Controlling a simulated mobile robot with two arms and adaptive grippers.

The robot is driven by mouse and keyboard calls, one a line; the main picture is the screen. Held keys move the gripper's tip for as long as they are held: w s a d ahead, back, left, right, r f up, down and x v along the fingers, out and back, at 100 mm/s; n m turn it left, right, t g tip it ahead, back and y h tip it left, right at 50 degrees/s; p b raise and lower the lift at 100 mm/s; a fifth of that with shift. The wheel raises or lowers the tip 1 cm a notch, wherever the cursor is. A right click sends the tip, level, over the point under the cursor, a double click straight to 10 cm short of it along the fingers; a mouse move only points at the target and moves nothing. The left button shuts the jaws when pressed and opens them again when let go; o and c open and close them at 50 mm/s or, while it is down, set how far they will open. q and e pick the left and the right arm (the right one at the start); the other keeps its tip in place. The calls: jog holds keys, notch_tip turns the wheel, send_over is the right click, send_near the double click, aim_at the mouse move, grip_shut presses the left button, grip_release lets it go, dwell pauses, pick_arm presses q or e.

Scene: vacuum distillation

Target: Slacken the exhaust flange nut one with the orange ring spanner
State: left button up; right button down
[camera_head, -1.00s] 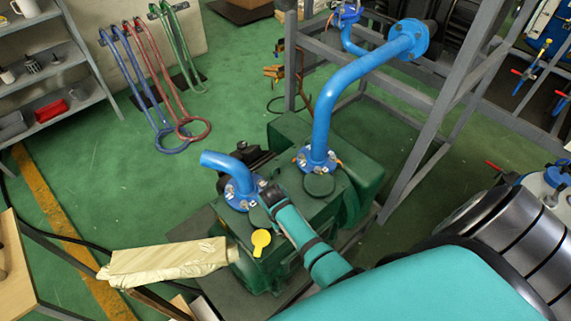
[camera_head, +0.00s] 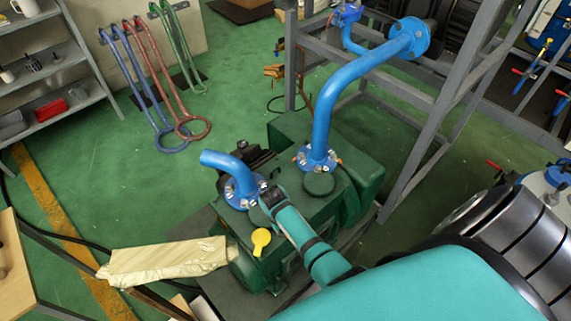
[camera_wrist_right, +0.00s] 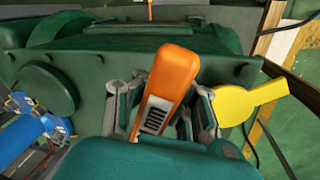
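The blue flange (camera_head: 240,192) with silver nuts sits under a short bent blue pipe (camera_head: 222,162) on the green pump. A second blue flange (camera_head: 304,160) carries the tall blue pipe. I cannot tell which nut is number one. My right gripper (camera_head: 268,197) is right beside the short pipe's flange. In the right wrist view its fingers flank an orange tool (camera_wrist_right: 172,78), apparently the orange ring spanner, and seem shut on it. The spanner's ring and its contact with any nut are hidden. The flange (camera_wrist_right: 22,103) shows at that view's left edge. My left gripper is out of view.
A yellow tag-like piece (camera_head: 261,239) is on the pump (camera_head: 290,220) near my right arm. A cream wrapped bundle (camera_head: 165,262) lies to the left. A grey steel frame (camera_head: 425,135) stands right of the pump.

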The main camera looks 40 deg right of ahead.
jog(key=shift+f+b, duration=0.6)
jog(key=shift+f, duration=0.5)
dwell(0.5)
jog(key=shift+s+d+n+p, duration=0.1)
jog(key=shift+d+n+p, duration=0.55)
jog(key=shift+d, duration=0.6)
jog(key=shift+d+f, duration=0.1)
jog(key=shift+d+n, duration=0.1)
jog(key=shift+n, duration=0.15)
jog(key=shift+d+n+t+p, duration=0.35)
jog(key=shift+d+n, duration=0.35)
jog(key=shift+d, duration=0.5)
